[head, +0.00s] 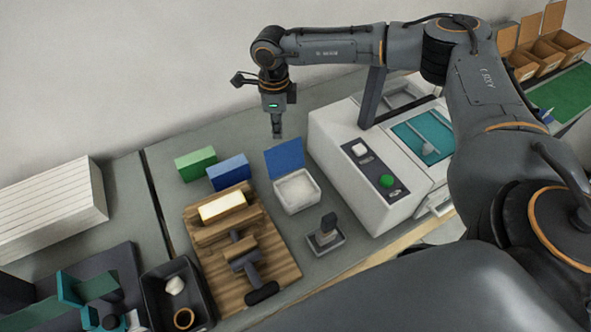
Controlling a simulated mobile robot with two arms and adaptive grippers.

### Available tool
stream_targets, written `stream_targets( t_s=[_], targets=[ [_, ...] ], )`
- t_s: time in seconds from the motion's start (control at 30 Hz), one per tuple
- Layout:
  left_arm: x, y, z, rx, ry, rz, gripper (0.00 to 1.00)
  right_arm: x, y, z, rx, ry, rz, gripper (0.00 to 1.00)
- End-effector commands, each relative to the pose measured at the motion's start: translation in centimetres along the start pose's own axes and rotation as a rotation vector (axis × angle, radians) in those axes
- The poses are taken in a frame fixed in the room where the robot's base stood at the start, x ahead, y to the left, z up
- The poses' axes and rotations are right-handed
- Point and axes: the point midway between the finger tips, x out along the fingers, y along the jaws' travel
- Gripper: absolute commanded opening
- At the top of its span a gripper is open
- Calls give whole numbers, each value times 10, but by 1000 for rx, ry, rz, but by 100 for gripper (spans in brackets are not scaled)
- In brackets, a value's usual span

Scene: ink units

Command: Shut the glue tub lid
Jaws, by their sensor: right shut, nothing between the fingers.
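The glue tub (297,208) is a white square tub on the grey worktop, with pale contents showing inside. Its blue lid (284,160) stands open, raised at the tub's far side. My right gripper (277,134) points down just above and behind the lid's top edge in the picture. Its fingers are shut and hold nothing. A small gap shows between the fingertips and the lid, though depth is hard to judge. My left gripper is not in the picture.
A white machine (334,143) with a green button stands close right of the tub. Green (195,164) and blue (228,172) boxes stand left of it. A wooden board (282,262) with tools and a small stamp-like item (326,236) lie nearer. A black tray (153,290) is at lower left.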

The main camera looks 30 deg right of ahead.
Motion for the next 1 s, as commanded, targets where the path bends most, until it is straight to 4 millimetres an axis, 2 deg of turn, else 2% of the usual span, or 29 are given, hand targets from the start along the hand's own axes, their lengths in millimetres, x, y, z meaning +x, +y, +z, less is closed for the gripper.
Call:
stream_targets(
  t_s=[0.6, 1.0],
  targets=[
    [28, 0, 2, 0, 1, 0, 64, 35, 0, 0, 0, 1, 0, 0],
    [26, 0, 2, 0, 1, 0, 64, 39, 5, -3, -2, 7, 9, 0]
  ],
)
